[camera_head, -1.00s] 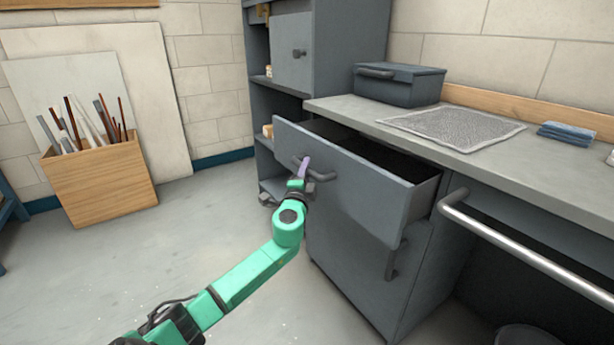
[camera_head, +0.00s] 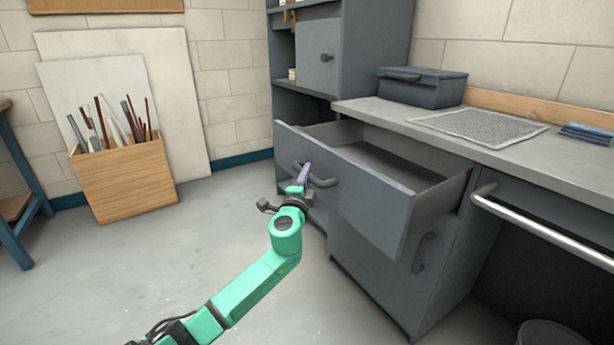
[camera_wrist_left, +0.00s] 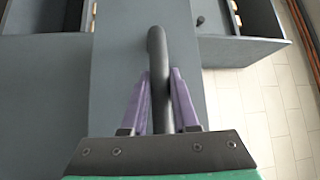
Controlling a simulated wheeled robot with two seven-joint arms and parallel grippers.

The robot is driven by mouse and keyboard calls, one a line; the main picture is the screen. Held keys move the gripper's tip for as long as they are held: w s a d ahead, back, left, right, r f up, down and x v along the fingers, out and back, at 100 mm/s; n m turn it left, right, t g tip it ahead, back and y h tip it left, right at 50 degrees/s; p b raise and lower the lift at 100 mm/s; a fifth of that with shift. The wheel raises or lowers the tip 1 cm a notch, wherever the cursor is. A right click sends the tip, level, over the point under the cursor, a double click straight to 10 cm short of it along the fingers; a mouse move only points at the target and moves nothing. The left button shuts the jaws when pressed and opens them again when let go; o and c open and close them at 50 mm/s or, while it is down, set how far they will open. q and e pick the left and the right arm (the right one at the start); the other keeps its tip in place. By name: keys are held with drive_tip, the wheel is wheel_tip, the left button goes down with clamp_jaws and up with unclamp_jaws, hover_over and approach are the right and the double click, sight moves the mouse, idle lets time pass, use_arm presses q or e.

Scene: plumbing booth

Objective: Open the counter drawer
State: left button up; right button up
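The grey counter drawer (camera_head: 352,190) is pulled well out from under the worktop, and its inside shows empty in the head view. Its dark bar handle (camera_head: 318,179) is on the drawer front. My left gripper (camera_head: 303,176) is at the handle's left part. In the left wrist view the two purple fingers (camera_wrist_left: 161,100) stand on both sides of the handle bar (camera_wrist_left: 158,75), closed up against it. My right gripper is in neither view.
Below the drawer is a cupboard door (camera_head: 375,265) with its own handle. A metal rail (camera_head: 540,228) runs along the counter's front at the right. A wooden box of rods (camera_head: 125,180) stands on the floor at the left. The floor before the drawer is clear.

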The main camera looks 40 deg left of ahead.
use_arm(q)
drive_tip(key=o, duration=0.4)
drive_tip(key=shift+c, duration=0.2)
drive_tip(key=shift+d, duration=0.1)
drive_tip(key=shift+s+d+f, duration=0.15)
drive_tip(key=shift+s+d, duration=0.05)
drive_tip(key=shift+s, duration=0.15)
drive_tip(key=v, duration=1.3)
drive_tip(key=shift+s, duration=0.35)
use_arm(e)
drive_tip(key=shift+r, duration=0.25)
